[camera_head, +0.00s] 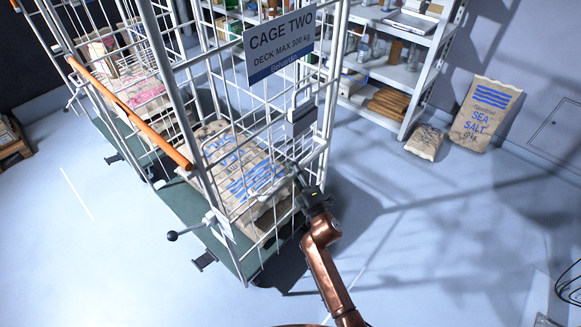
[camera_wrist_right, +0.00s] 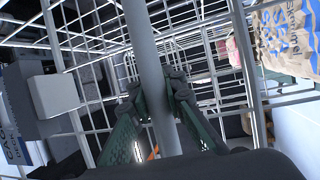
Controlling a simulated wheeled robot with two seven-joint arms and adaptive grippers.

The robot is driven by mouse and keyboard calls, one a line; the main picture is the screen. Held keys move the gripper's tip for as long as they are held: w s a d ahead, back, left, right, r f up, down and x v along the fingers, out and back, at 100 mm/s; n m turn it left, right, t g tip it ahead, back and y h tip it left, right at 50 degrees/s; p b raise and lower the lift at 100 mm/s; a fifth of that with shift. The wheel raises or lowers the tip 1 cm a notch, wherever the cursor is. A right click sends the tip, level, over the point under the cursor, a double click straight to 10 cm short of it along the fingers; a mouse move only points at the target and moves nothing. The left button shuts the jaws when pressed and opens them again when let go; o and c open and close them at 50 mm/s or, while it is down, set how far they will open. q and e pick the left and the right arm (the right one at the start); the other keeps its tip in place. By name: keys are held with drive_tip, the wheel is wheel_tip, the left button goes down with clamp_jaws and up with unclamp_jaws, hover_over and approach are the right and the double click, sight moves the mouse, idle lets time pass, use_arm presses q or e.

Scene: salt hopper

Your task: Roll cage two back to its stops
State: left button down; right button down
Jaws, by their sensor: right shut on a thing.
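Cage two (camera_head: 325,105) is a tall wire roll cage with a green deck and a sign reading "CAGE TWO, DECK MAX 300 kg" (camera_head: 281,42). Paper salt sacks (camera_head: 240,165) lie on its deck. A lever with a black knob (camera_head: 183,235) sticks out low on its left corner. My right gripper (camera_head: 302,187) is at the cage's near right side. In the right wrist view its fingers (camera_wrist_right: 162,95) are closed around a grey upright post (camera_wrist_right: 148,55) of the cage. I cannot make out the stops. My left gripper is not in view.
Another wire cage with sacks (camera_head: 118,85) stands behind to the left, near an orange bar (camera_head: 140,120). A shelf unit (camera_head: 400,75) stands behind. Two sacks (camera_head: 486,113) (camera_head: 424,141) rest by the right wall. Floor at left and right is clear; a white line (camera_head: 77,194) marks it.

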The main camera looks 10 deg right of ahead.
drive_tip(key=shift+d+f, duration=0.15)
drive_tip(key=shift+f, duration=0.45)
drive_tip(key=c, duration=1.9)
unclamp_jaws()
drive_tip(key=shift+r, duration=0.15)
drive_tip(key=shift+o, duration=0.3)
drive_tip(key=shift+r, duration=0.15)
drive_tip(key=v, duration=1.2)
